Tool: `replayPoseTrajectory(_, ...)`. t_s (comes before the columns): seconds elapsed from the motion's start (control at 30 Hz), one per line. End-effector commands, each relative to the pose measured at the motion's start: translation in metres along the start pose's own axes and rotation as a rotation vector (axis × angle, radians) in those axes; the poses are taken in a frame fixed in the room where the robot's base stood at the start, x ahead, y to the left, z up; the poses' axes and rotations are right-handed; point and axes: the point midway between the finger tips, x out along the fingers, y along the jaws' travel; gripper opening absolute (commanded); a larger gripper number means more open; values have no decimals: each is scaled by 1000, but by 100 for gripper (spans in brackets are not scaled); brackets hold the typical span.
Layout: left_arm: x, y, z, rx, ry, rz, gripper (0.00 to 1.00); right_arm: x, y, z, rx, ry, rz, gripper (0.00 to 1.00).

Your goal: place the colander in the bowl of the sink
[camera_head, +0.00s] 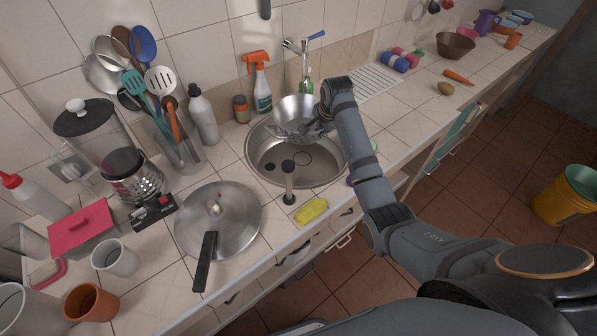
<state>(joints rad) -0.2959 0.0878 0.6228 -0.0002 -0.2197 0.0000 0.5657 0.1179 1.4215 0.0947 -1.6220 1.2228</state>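A metal colander (293,112) is over the back part of the round steel sink bowl (262,168), tilted. My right gripper (312,128) is at the colander's right side and appears to hold its rim; the fingers are small and partly hidden against the metal. The colander's underside is partly hidden, so I cannot tell whether it touches the sink. The sink bowl's floor with its drain shows below the colander. My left gripper is not in view.
A plunger-like tool (289,183) stands at the sink's front edge, near a yellow sponge (311,211). A lidded pan (218,222) lies left of the sink. The faucet (304,62) and an orange-topped spray bottle (260,82) stand behind it.

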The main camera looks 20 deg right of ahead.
Motion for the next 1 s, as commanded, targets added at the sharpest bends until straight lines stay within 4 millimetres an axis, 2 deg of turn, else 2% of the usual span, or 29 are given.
replayPoseTrajectory(0.03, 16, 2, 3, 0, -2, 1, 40, 14, 5, 1, 0, 2, -2, 0)
replayPoseTrajectory(0.1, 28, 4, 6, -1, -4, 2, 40, 26, 9, 3, 0, 3, -1, 0)
replayPoseTrajectory(0.3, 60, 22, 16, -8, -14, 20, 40, 56, 20, 7, 0, 2, -2, 0)
replayPoseTrajectory(0.47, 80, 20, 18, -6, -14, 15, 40, 75, 26, 10, 0, 2, -3, 0)
replayPoseTrajectory(0.67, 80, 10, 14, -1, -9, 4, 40, 76, 27, 10, 0, 2, -1, 0)
replayPoseTrajectory(0.9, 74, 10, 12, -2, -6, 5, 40, 118, 43, 17, 0, 0, 1, 0)
replayPoseTrajectory(1.0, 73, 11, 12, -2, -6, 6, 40, 130, 46, 18, 0, 1, -1, 0)
